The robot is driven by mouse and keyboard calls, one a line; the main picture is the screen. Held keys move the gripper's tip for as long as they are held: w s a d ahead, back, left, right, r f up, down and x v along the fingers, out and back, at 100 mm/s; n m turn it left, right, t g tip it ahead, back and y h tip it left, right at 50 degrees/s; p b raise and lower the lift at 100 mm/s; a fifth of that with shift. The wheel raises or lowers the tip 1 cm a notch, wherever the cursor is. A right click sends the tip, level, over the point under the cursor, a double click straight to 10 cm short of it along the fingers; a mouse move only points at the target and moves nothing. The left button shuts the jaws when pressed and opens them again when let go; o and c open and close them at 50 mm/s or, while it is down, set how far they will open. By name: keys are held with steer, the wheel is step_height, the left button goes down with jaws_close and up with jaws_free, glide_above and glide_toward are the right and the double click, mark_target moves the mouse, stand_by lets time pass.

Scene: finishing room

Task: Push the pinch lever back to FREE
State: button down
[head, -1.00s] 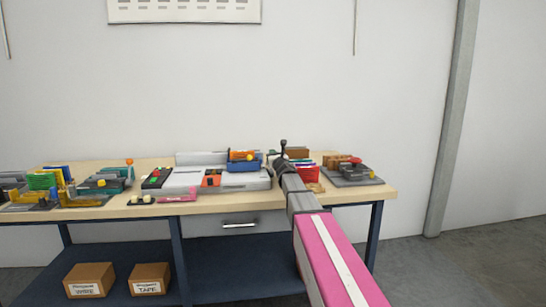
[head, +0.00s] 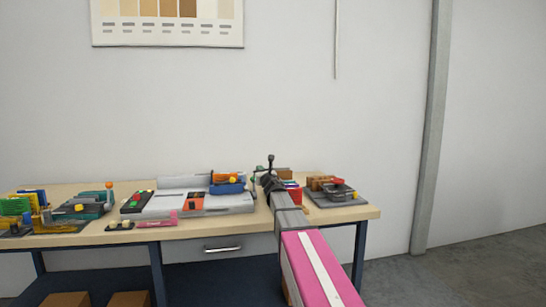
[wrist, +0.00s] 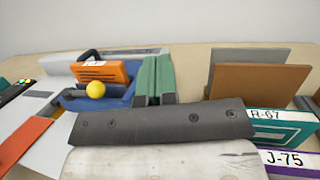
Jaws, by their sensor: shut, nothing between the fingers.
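A blue device with an orange block (head: 226,178) sits at the right end of the grey machine on the bench. In the wrist view its orange block (wrist: 103,72) carries a small label, and a yellow ball knob (wrist: 96,90) stands in front of it. I cannot tell for sure that this knob is the pinch lever, and no FREE mark is readable. My gripper (wrist: 154,70) shows as two green fingers side by side, shut and empty, just right of the blue base (wrist: 112,99). A gap to the knob shows.
The long grey machine (head: 170,204) lies left of my arm. Cards marked R-67 (wrist: 285,128) and J-75 (wrist: 290,162) stand close on the right, before a brown board (wrist: 255,85). A grey plate with a red knob (head: 337,181) sits at the bench's right end.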

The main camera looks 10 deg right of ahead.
steer(key=s+d+r, duration=0.3)
steer(key=s+r, duration=0.7)
steer(key=s, duration=0.3)
steer(key=shift+s+d+r, duration=0.15)
steer(key=shift+s, duration=0.1)
steer(key=shift+s, duration=0.1)
